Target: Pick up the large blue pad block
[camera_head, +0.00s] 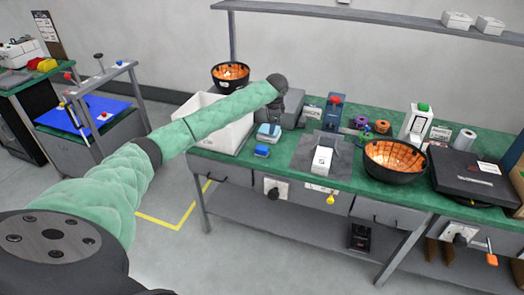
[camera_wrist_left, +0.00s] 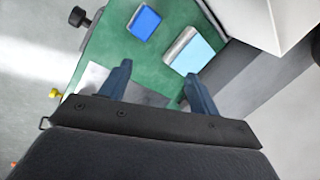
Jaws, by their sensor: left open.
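The large blue pad block (camera_wrist_left: 194,52), light blue on top with a pale side, lies on the green bench top in the left wrist view. In the head view it shows as a light blue block (camera_head: 268,131) near the bench's left part, close to the white bin. A smaller, darker blue block (camera_wrist_left: 146,22) lies beside it, apart from it; the head view also shows this small block (camera_head: 262,151). My left gripper (camera_wrist_left: 157,78) is open and empty, with the pad block beyond its fingertips. In the head view the gripper is small and hard to make out.
A white bin (camera_head: 225,139) stands left of the blocks. A grey mat (camera_head: 305,160) with a white box (camera_head: 322,160) lies to their right. An orange-lined black bowl (camera_head: 394,160) stands further right. A shelf (camera_head: 380,18) runs above the bench.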

